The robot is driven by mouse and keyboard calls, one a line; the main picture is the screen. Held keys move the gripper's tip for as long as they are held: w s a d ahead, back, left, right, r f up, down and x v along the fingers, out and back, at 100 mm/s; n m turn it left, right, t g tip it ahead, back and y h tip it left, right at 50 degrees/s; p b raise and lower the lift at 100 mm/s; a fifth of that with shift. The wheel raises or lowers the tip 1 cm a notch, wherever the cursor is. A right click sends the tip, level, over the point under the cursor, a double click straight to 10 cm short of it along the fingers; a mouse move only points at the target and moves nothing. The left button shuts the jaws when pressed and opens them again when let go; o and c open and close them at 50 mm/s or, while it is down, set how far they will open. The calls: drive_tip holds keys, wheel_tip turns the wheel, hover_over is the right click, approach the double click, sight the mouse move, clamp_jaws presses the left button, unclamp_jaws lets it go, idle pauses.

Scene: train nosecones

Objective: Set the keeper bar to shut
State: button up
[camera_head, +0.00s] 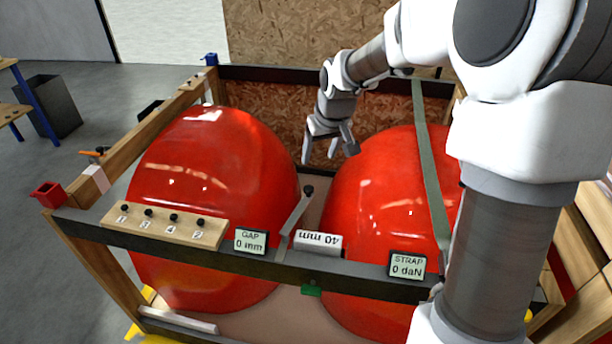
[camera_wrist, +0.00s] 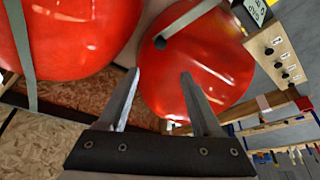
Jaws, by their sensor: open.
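A flat grey bar with a black knob, which looks like the keeper bar (camera_head: 292,226), sits at the front rail between the two red nosecones. It slants up and inward from the rail, and its knob end lies over the gap. It also shows in the wrist view (camera_wrist: 190,22), knob toward the picture's middle. My gripper (camera_head: 329,156) is open and empty, pointing down above the gap, behind the knob and apart from it. In the wrist view the two fingertips (camera_wrist: 160,73) are spread, with the left nosecone beyond them.
The left nosecone (camera_head: 215,165) and right nosecone (camera_head: 375,200) fill the crate. A green strap (camera_head: 428,150) crosses the right one. The front rail (camera_head: 350,270) carries a GAP display (camera_head: 251,241), a STRAP display (camera_head: 407,265), a 40 mm block (camera_head: 318,243) and a numbered peg board (camera_head: 165,226).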

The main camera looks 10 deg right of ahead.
sight(309, 188)
drive_tip(key=x, duration=1.6)
drive_tip(key=shift+w+a+f, duration=0.1)
drive_tip(key=shift+f, duration=0.15)
drive_tip(key=shift+c, duration=0.2)
clamp_jaws()
idle(0.5)
